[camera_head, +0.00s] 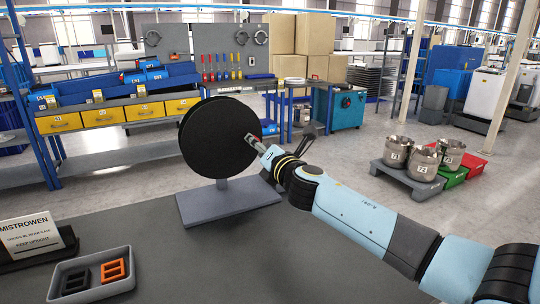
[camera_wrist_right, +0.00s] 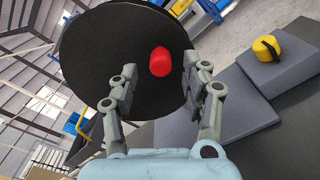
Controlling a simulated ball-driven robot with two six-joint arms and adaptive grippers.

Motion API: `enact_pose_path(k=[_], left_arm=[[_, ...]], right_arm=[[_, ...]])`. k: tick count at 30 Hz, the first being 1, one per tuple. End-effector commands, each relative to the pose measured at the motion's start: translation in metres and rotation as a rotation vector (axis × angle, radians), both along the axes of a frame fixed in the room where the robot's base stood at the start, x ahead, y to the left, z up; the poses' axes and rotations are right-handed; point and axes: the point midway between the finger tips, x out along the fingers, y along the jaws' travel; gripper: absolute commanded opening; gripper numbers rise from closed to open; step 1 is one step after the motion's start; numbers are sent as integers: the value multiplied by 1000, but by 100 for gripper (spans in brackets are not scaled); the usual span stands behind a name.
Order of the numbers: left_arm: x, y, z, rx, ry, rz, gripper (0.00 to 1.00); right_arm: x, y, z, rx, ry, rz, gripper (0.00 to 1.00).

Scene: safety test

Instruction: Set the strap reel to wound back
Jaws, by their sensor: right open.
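The strap reel (camera_head: 215,135) is a large black disc, upright on a grey stand with a flat base (camera_head: 228,202) on the table. In the right wrist view the reel (camera_wrist_right: 100,50) fills the upper left and carries a red knob (camera_wrist_right: 160,61) on its face. My right gripper (camera_head: 257,143) is at the reel's right side. In the right wrist view its fingers (camera_wrist_right: 160,78) are spread, one on each side of the red knob, and I cannot tell whether either touches it. My left gripper is not in view.
A grey tray (camera_head: 62,292) with black and orange pieces and a sign (camera_head: 32,236) stand at the table's left. The right wrist view shows a yellow and black object (camera_wrist_right: 266,47) on a grey surface beside the reel. The dark table (camera_head: 300,265) in front is clear.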

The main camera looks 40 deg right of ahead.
Motion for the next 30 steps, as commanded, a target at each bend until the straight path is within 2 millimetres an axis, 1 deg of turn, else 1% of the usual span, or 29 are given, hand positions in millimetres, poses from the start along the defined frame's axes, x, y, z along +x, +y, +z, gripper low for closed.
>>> enact_pose_path(k=[1,6,9,12,16,30], left_arm=[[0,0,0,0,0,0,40],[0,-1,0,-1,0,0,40],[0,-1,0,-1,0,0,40],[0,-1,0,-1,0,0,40],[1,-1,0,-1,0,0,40],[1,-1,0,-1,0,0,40]], right_arm=[[-13,3,-2,-1,3,1,48],[-49,13,-1,-1,3,1,48],[-65,17,-1,1,2,1,48],[-76,20,0,-2,1,1,48],[-81,21,0,0,0,0,48],[-81,21,0,0,0,0,48]])
